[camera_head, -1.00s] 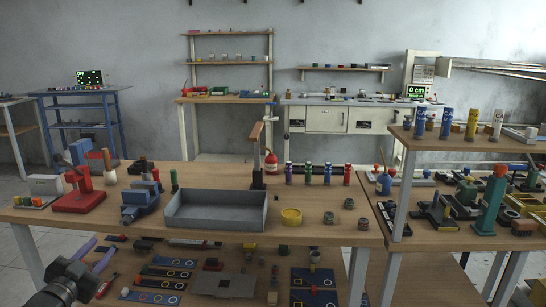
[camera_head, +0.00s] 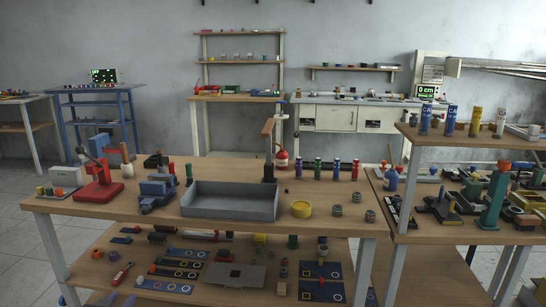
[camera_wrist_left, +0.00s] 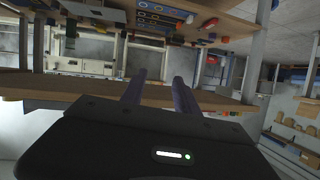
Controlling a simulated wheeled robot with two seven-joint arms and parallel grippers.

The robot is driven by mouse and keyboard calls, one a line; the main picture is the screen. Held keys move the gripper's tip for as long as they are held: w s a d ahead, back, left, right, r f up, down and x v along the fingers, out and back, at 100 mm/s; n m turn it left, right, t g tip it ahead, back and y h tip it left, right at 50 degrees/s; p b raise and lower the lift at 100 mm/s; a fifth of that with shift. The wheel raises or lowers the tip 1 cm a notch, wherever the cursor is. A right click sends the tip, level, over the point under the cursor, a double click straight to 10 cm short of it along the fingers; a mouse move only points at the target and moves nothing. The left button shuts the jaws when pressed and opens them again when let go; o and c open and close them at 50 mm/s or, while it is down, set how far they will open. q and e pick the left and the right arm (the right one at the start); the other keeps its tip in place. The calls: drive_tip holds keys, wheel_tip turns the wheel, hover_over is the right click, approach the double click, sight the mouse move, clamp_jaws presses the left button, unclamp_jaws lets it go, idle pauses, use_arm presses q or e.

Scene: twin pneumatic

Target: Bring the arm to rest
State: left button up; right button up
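My left gripper (camera_head: 88,299) shows only as two purple fingertips at the bottom left edge of the head view, in front of the workbench. In the left wrist view its two purple fingers (camera_wrist_left: 157,80) stand apart with nothing between them, so it is open and empty. The wrist picture is turned over, with the bench edge (camera_wrist_left: 215,98) and shelf appearing beyond the fingers. My right arm and gripper are in neither view.
The workbench (camera_head: 235,228) carries a grey tray (camera_head: 228,211), a red press (camera_head: 98,185), a blue vise (camera_head: 156,192) and a yellow ring (camera_head: 300,209). Its lower shelf holds blue mats and loose parts. A second bench (camera_head: 440,237) stands at right. Open floor lies at left.

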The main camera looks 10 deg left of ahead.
use_arm(q)
drive_tip(key=s+d+f+n+g+h, duration=0.2)
drive_tip(key=s+d+f+g, duration=0.2)
drive_tip(key=d+f, duration=0.9)
drive_tip(key=s+d+f+n+g+h, duration=0.1)
drive_tip(key=s+d+f+g+h, duration=0.15)
drive_tip(key=s+d+f, duration=0.45)
drive_tip(key=s+d+f+g+h, duration=0.1)
drive_tip(key=s+d+f+g, duration=0.2)
drive_tip(key=s+d+f, duration=0.5)
drive_tip(key=s+d+m+g+h, duration=0.1)
drive_tip(key=s+d+m+g, duration=0.15)
drive_tip(key=s+d, duration=0.85)
wheel_tip(320, 180, up, 14)
drive_tip(key=d+p, duration=0.2)
drive_tip(key=p, duration=1.2)
drive_tip(key=shift+w+g+p, duration=0.4)
drive_tip(key=shift+w, duration=0.05)
drive_tip(key=shift+f, duration=0.1)
